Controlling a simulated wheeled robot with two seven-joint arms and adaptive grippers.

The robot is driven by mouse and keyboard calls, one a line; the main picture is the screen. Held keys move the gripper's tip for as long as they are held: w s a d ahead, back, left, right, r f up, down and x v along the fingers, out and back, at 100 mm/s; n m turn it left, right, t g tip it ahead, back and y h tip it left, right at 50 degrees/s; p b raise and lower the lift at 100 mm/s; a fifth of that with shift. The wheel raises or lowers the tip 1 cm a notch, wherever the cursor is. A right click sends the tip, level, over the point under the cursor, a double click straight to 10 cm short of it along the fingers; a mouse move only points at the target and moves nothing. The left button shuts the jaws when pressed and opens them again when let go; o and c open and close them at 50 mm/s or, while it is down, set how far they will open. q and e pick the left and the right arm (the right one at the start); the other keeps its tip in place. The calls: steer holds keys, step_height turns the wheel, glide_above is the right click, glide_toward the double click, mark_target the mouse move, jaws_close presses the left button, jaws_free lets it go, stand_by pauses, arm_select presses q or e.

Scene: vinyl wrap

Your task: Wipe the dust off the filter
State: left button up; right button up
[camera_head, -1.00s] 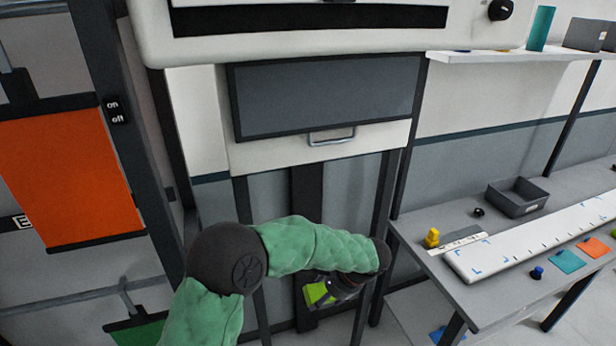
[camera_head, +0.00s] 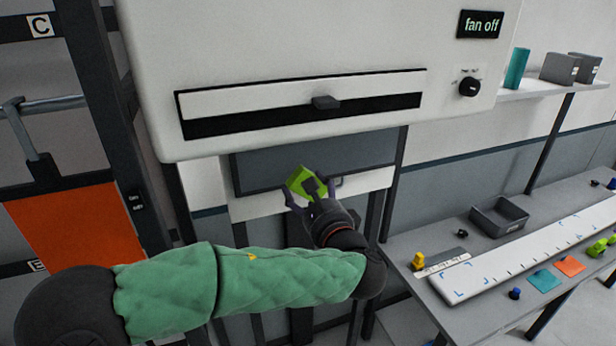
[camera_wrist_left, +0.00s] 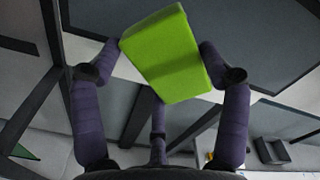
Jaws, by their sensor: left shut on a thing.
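My left gripper (camera_head: 307,188) is shut on a bright green block (camera_head: 298,178), which may be a sponge. The block is raised in front of the grey panel below the white machine. In the left wrist view the same block (camera_wrist_left: 170,55) sits between the dark purple fingers, tilted. The white machine (camera_head: 300,45) has a dark slot with a white strip (camera_head: 240,101) and a dark knob (camera_head: 325,102) at its middle. No filter is clearly identifiable, and dust cannot be made out. My right gripper is out of view.
A display (camera_head: 481,25) reads "fan off" above a black dial (camera_head: 469,87). The grey panel (camera_head: 260,170) lies behind the gripper. Dark posts and an orange panel (camera_head: 80,230) stand left. At right, a table (camera_head: 410,275) holds a grey bin (camera_head: 499,217) and small items.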

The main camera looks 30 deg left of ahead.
mark_target(329, 156)
arm_select(q)
steer(key=shift+w+a+r+p, duration=0.1)
steer(key=shift+w+a+r, duration=0.15)
steer(key=shift+w+a, duration=0.45)
steer(key=shift+w+a+r+p, duration=0.2)
steer(key=shift+w+a, duration=0.35)
steer(key=shift+a, duration=0.25)
steer(key=shift+w+a+r+p, duration=0.1)
steer(key=shift+w+a+r, duration=0.15)
steer(key=shift+w+a, duration=0.45)
steer(key=shift+b+x, duration=0.4)
steer(key=shift+x, duration=0.55)
steer(key=shift+w+d, duration=1.85)
steer(key=shift+w, duration=0.2)
steer(key=shift+w+d, duration=0.75)
steer(key=shift+w, duration=0.2)
steer(key=shift+w+d+r, duration=0.1)
steer(key=shift+w+d, duration=0.4)
steer(key=shift+w, duration=0.15)
steer(key=shift+d, duration=0.1)
